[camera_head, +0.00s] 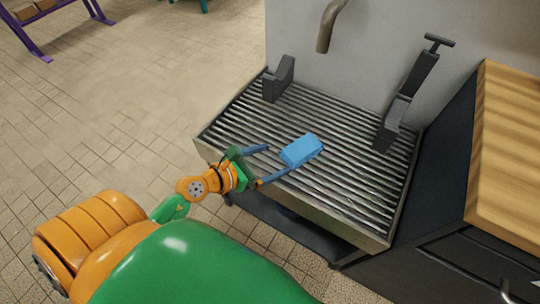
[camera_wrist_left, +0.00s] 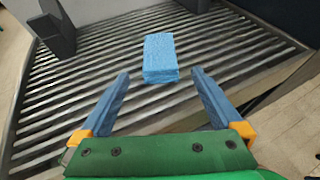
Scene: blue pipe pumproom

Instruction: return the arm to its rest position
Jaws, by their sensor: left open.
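My left arm comes in from the lower left of the head view. My left gripper (camera_head: 277,163) is open above the near edge of a slatted metal grate (camera_head: 340,195). A light blue block (camera_head: 301,150) lies on the grate just past the fingertips. In the left wrist view the two blue-grey fingers (camera_wrist_left: 157,88) are spread apart with nothing between them. The blue block (camera_wrist_left: 160,58) is ahead of them there, apart from both fingers. My right gripper is in neither view.
A grey bracket (camera_head: 279,80) stands at the grate's back left and a dark lever-like fixture (camera_head: 406,97) at its right. A spout (camera_head: 326,28) hangs above the back. A wood-topped cabinet (camera_head: 510,150) stands at the right. Tiled floor (camera_head: 120,110) at the left is clear.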

